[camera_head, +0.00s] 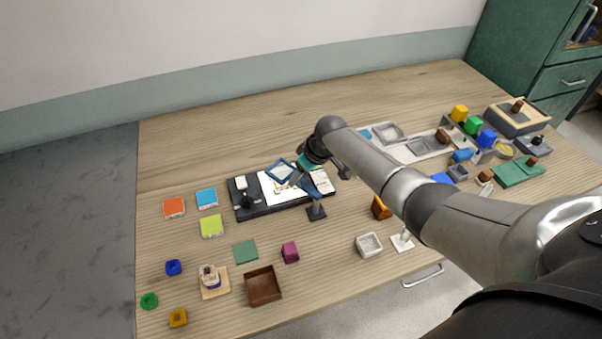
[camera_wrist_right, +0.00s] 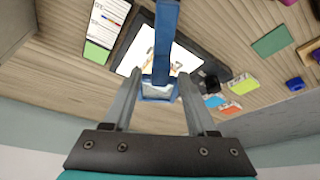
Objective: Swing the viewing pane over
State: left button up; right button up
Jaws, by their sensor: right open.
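The viewing pane (camera_head: 281,171) is a small blue-framed pane above a black board (camera_head: 285,207) with a white sheet. It is joined to a blue arm on a dark stand (camera_head: 316,212) in front of the board. My right gripper (camera_head: 297,180) is open beside the pane, over the board. In the right wrist view the blue arm (camera_wrist_right: 166,40) runs down between my right gripper's (camera_wrist_right: 158,86) open fingers, and the pane's blue frame (camera_wrist_right: 158,97) shows between them. I cannot tell whether the fingers touch it. My left gripper is not in view.
Coloured tiles (camera_head: 212,226) lie left of the board. A brown tray (camera_head: 262,286) and a magenta block (camera_head: 290,252) are in front. A white box (camera_head: 368,245) stands near the front edge. Trays and coloured blocks crowd the right side. The wood behind the board is clear.

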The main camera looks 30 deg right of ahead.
jog(key=shift+s+d+r, duration=0.1)
jog(key=shift+s+r, duration=0.1)
jog(key=shift+r, duration=0.25)
jog(key=p+v, duration=0.2)
jog(key=v, duration=1.2)
jog(key=shift+r, duration=0.1)
